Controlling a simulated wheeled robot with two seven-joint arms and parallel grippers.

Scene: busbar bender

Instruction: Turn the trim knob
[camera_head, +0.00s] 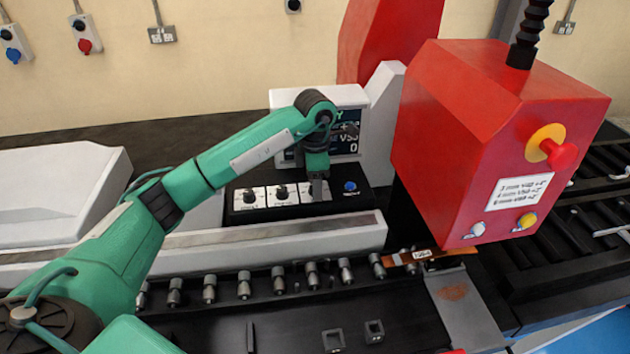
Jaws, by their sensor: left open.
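The control panel (330,208) is a black box with white knob plates below a screen. Black knobs show on the left plate (250,196) and the middle plate (282,191). A third plate (306,197) is mostly covered by my left gripper (318,188), which points down over it with open jaws. Any knob there is hidden, and I cannot tell whether the jaws touch it. I cannot read which knob is the trim knob. A blue button (350,186) is just right of the gripper. My right gripper is not in view.
The screen (345,137) stands close behind my left wrist. A red machine head (490,145) with a red stop button (558,154) rises at right. A grey rail (290,237) and several rollers (278,280) lie in front. A labelled copper bar (405,258) lies beneath the head.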

